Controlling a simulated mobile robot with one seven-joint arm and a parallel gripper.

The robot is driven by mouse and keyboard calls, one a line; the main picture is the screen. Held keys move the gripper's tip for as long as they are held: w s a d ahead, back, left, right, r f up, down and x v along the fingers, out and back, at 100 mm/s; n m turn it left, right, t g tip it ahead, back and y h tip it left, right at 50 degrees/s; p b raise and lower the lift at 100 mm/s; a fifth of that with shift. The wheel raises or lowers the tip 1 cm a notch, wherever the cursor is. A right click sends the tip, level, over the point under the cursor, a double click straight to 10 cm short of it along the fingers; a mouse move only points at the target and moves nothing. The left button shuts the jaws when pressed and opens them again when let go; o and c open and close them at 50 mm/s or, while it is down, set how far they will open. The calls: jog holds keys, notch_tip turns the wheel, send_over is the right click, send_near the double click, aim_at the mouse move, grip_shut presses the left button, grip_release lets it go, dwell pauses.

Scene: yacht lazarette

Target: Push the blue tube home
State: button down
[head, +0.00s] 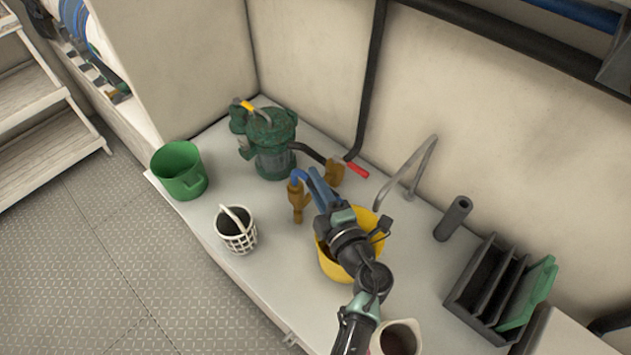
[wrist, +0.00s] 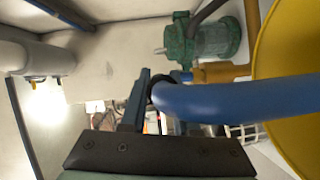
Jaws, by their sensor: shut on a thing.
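The blue tube (head: 298,174) curves over at the top of an upright brass fitting (head: 297,202). In the head view its end meets or sits just over the fitting's top; I cannot tell how deep it is seated. My gripper (head: 315,178) is shut on the tube just right of the fitting, above the bench. In the wrist view the tube (wrist: 235,100) runs in from the right, with a dark ring near the jaws, and one dark finger (wrist: 134,102) stands beside it.
A yellow bucket (head: 377,242) stands under my arm. A green pump (head: 272,150) with a black hose and red-handled brass valve (head: 336,172) is behind. A white basket (head: 237,232) and green bucket (head: 181,172) are left; a dark rack (head: 483,285) is right.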

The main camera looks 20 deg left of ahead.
jog(key=shift+f, duration=0.25)
jog(key=c, duration=0.6)
grip_release()
jog(key=v, duration=1.3)
